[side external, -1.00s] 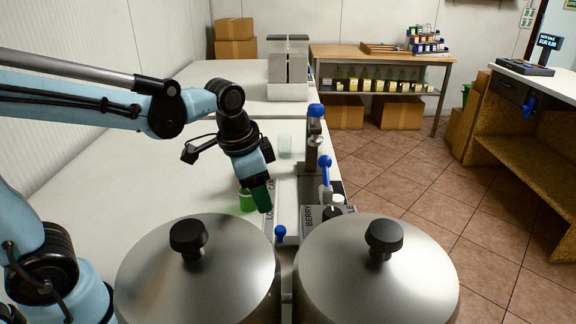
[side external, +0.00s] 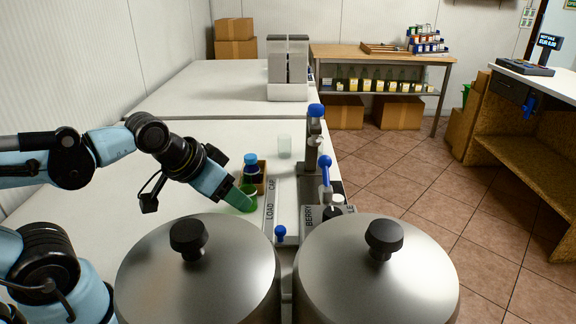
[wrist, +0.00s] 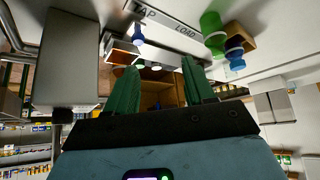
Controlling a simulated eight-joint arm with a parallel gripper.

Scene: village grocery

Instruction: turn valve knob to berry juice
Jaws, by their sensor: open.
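A small blue knob (side external: 280,232) stands just behind the gap between two steel pots. The wrist view shows a blue knob (wrist: 138,35) beside the word TAP, which I take to be the same one. A plate lettered BERRY (side external: 309,215) lies to its right, partly hidden by the right pot. My gripper (wrist: 160,88) has green fingers spread apart with nothing between them. In the side view it is left of the blue knob, apart from it, and its fingers overlap a green container. Which flavour the knob points to cannot be told.
The green container (side external: 248,203) and a blue-capped bottle (side external: 252,172) stand by a cardboard box (side external: 262,178). Steel pots (side external: 200,275) (side external: 375,275) fill the front. A filling stand with a blue lever (side external: 325,163) rises at right.

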